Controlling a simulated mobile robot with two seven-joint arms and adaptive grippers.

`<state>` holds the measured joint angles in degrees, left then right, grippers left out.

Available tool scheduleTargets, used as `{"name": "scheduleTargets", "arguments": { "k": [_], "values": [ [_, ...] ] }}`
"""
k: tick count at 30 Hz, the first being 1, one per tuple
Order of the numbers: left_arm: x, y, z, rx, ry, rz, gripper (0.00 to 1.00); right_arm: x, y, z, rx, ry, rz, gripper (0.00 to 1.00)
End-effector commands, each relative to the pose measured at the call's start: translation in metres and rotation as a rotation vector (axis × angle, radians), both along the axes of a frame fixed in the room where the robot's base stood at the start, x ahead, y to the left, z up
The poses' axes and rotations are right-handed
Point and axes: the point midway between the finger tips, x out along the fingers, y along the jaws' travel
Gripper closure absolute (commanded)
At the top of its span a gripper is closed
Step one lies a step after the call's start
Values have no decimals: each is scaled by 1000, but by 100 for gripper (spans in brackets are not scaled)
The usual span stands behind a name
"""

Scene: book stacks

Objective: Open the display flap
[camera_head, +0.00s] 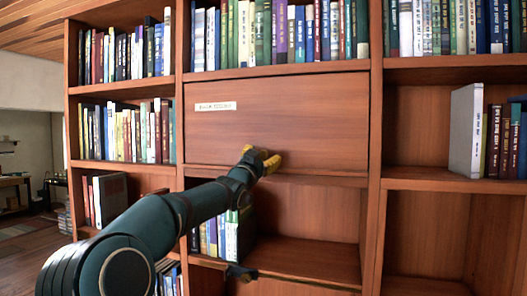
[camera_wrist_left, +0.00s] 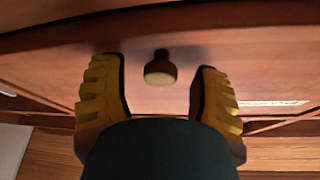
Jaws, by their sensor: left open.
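The display flap (camera_head: 290,122) is a wooden panel with a small white label, closing the middle compartment of the bookcase. My left gripper (camera_head: 266,160) is in front of the flap's lower part, and the arm hides some of the shelf below. In the left wrist view the flap (camera_wrist_left: 220,65) fills the upper part, with a small round knob (camera_wrist_left: 160,68) on it. The two yellow fingers of my left gripper (camera_wrist_left: 160,90) are apart, one on each side of the knob, and do not appear to touch it. The head view does not show the knob. My right gripper is not seen.
Books fill the shelves above and left of the flap. Several books (camera_head: 220,232) stand in the compartment below, which is mostly empty to the right. A light grey book (camera_head: 466,130) stands on the right shelf. Open floor lies at the far left.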

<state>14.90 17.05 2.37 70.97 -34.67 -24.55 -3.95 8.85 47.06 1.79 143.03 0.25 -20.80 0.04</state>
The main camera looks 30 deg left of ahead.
Motion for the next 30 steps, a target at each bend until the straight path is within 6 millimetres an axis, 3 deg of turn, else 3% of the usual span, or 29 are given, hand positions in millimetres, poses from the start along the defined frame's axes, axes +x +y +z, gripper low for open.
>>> {"name": "scheduleTargets", "arguments": {
  "k": [13, 18, 30],
  "values": [
    [7, 1, 2, -1, 0, 0, 39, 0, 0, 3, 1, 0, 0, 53],
    [7, 1, 2, 0, -1, 0, 99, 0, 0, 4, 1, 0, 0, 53],
    [2, -9, 5, -8, 28, -2, 100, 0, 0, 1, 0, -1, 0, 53]
  ]
}}
